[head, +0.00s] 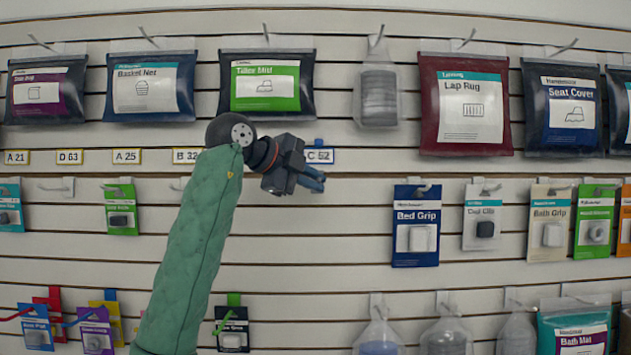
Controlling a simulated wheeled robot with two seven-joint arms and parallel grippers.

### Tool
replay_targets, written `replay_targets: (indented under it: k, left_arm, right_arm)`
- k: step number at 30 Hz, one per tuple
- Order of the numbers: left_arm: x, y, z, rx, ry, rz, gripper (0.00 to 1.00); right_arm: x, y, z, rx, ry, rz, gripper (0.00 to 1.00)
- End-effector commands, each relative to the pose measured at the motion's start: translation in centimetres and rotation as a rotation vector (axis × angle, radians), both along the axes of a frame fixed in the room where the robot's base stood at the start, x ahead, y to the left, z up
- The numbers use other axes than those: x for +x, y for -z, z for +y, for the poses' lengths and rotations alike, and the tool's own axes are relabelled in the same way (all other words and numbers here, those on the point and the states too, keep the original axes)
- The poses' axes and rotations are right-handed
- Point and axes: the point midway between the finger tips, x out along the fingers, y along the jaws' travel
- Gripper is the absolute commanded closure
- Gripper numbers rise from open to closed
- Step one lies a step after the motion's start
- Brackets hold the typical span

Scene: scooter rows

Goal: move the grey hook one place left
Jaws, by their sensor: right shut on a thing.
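My right gripper (312,179) is at the end of the green-sleeved arm, in front of the wall just below the C 52 label (319,156). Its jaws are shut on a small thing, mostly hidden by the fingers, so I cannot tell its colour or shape. A small blue piece (318,142) shows just above the label. A pale grey empty hook (57,187) is on the middle row at the left, below the D 63 label (69,157). Another hook (180,185) is partly behind my arm. My left gripper is not in view.
A Bed Grip pack (416,232) hangs right of the gripper, and a small green pack (121,212) hangs at the left. A Tiller Mitt pouch (266,85) hangs above the gripper. The slatted wall (320,240) below the gripper is bare.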

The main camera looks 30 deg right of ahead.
Motion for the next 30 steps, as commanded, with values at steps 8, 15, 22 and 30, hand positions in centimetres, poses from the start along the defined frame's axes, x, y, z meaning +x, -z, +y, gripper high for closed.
replay_targets:
  k: [8, 15, 22, 30]
  left_arm:
    - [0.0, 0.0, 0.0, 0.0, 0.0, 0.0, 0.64]
    - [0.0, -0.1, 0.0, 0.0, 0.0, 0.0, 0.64]
    - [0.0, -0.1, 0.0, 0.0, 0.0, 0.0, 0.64]
    - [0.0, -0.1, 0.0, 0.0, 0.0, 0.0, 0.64]
  right_arm:
    - [0.9, 0.1, 1.4, 0.0, -0.001, 0.002, 1.0]
    - [1.5, 0.1, 2.5, 0.0, -0.001, 0.002, 1.0]
    - [2.3, 0.1, 3.6, 0.0, -0.001, 0.002, 1.0]
    - [2.7, 0.1, 4.4, 0.0, 0.0, 0.001, 1.0]
